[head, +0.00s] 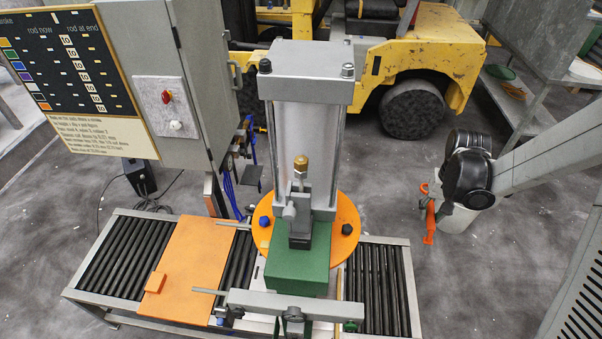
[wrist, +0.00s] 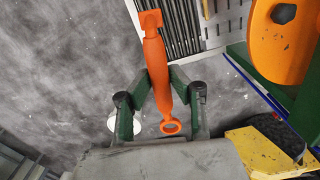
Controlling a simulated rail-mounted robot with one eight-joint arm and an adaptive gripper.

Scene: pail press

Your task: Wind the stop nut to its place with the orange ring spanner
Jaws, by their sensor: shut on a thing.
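The orange ring spanner (wrist: 156,70) is between my gripper's fingers (wrist: 161,84) in the wrist view. Its small ring end points down the picture and its blocky end points up. In the head view my gripper (head: 432,212) is at the right, shut on the spanner (head: 429,222), above the floor and well apart from the press. The press (head: 308,120) is a tall grey body on a round orange flange (head: 346,215), with a green block (head: 298,270) in front. A brass-coloured piece (head: 301,162) sits on a thin upright rod there; I cannot tell whether it is the stop nut.
A roller conveyor (head: 380,285) runs under the press, with an orange plate (head: 190,262) on its left part. A grey cabinet with a chart (head: 70,70) stands at the left. A yellow vehicle (head: 440,40) is behind. Floor between press and arm is clear.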

